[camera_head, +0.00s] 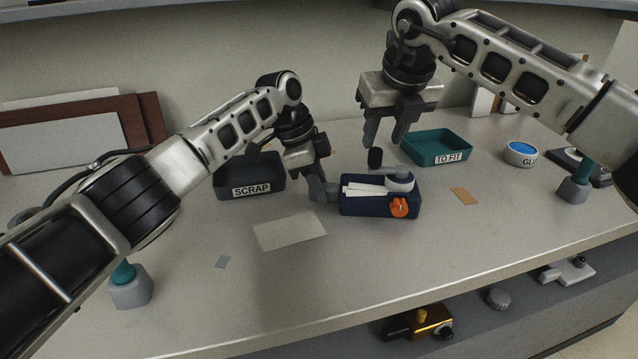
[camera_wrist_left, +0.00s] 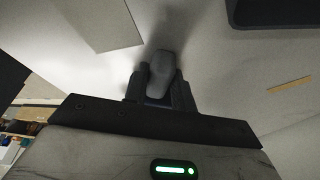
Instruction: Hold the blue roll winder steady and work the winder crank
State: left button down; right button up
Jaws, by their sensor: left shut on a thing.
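The blue roll winder (camera_head: 352,207) sits on the worktop, with white strips along its top and an orange knob (camera_head: 399,208) on its front. Its winder crank (camera_head: 375,158) has a dark upright knob above the body. My left gripper (camera_head: 327,190) is shut on the winder's left end, low at the table. In the left wrist view its jaws (camera_wrist_left: 160,85) close around a grey rounded piece; the winder's body is not clearly seen there. My right gripper (camera_head: 386,141) is open and empty, pointing down just above and behind the crank knob, apart from it.
The SCRAP tray (camera_head: 250,191) stands behind left and the TO FIT tray (camera_head: 438,149) behind right. A glue pot (camera_head: 520,153) is further right. A pale sheet (camera_head: 290,231) and a tan strip (camera_head: 463,195) lie flat. The front of the worktop is mostly clear.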

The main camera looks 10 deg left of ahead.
aim_at(378, 150)
jog(key=shift+x, duration=2.05)
jog(key=shift+c, duration=0.4)
